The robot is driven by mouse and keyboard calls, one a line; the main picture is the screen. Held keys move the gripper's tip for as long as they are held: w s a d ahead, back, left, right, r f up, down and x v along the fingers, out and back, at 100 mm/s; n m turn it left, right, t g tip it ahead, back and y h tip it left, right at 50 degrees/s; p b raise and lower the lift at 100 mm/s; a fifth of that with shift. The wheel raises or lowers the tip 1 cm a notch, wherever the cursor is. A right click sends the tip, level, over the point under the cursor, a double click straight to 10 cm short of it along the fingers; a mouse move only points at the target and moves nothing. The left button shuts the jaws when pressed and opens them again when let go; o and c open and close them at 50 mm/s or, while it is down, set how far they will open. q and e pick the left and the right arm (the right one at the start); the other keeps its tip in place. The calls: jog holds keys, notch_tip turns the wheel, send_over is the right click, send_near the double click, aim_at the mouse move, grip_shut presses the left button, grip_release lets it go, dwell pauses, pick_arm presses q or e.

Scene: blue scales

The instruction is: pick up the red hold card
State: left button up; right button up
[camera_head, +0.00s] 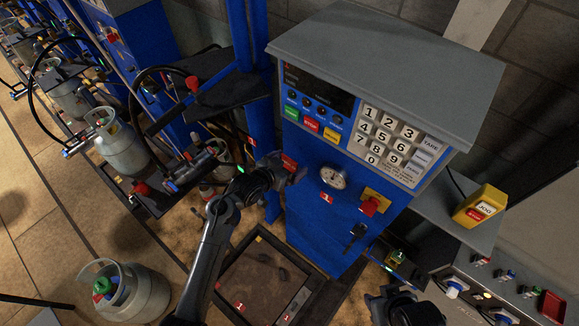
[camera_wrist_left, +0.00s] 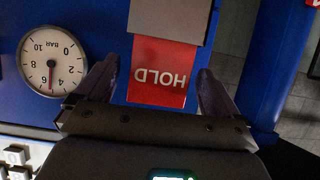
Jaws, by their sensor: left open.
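The red hold card (camera_head: 288,162) is at the left edge of the blue cabinet's front in the head view, partly hidden by my left gripper (camera_head: 294,175). In the left wrist view the card (camera_wrist_left: 160,88) shows upside-down HOLD lettering and sticks out of a grey holder (camera_wrist_left: 170,18). My left gripper is open, with one dark finger on each side of the card and a visible gap on both sides. My right gripper (camera_head: 378,298) is partly in view at the bottom of the head view; its jaw opening is unclear.
A pressure gauge (camera_head: 333,176) and a red knob on a yellow plate (camera_head: 376,200) sit on the cabinet front. A keypad (camera_head: 388,135) is above them. A scale platform (camera_head: 262,278) lies below, and a gas cylinder (camera_head: 140,296) stands at lower left.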

pick_arm(q)
jog(key=shift+w+d+f, duration=0.15)
jog(key=shift+w+d, duration=0.05)
jog(key=c, duration=1)
